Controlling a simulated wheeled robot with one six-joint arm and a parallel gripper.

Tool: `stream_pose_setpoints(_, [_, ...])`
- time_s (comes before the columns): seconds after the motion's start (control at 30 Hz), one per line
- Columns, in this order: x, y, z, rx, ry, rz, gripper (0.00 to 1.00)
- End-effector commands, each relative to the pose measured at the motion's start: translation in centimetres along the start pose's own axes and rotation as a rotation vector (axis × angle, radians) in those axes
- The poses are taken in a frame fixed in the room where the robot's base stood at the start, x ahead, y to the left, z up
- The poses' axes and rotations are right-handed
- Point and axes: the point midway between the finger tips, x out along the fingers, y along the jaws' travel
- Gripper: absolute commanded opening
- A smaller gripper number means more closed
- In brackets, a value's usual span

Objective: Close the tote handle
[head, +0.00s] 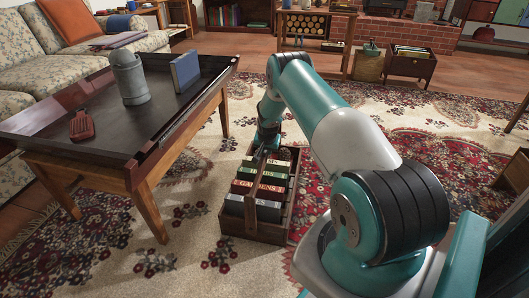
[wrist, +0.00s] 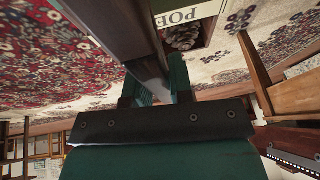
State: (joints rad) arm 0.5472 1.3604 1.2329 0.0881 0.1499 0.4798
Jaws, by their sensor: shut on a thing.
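The wooden tote (head: 228,222) stands on the patterned rug, filled with several books with green, red and black covers. My gripper (head: 262,150) is low at the tote's far end, and my forearm partly hides that end. In the wrist view my gripper (wrist: 157,88) has its two green fingers on either side of a grey-brown wooden bar, which looks like the tote handle (wrist: 140,45), and is shut on it. A book lettered "POE" (wrist: 190,14) lies close beside the bar. The handle's exact tilt is hard to tell.
A dark-topped wooden table (head: 95,122) stands to the left, holding a grey canister (head: 130,80), a blue book (head: 185,70) and a reddish-brown object (head: 81,126). A sofa (head: 50,62) is behind it. Open rug lies in front of the tote.

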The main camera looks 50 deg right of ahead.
Motion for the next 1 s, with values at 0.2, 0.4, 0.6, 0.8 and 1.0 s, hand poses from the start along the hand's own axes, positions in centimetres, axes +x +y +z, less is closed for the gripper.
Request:
stream_pose_setpoints(0.2, [0.1, -0.3, 0.1, -0.003, -0.001, -0.008, 0.0])
stream_pose_setpoints(0.4, [0.0, -0.5, 0.1, -0.005, 0.0, -0.01, 0.0])
stream_pose_setpoints(0.6, [0.0, -0.3, 0.0, -0.002, 0.0, -0.007, 0.45])
stream_pose_setpoints(0.8, [-0.1, -0.1, -0.1, 0.0, 0.001, -0.004, 0.45])
stream_pose_setpoints(1.0, [-2.7, -0.2, -0.3, 0.0, 0.001, -0.004, 0.45])
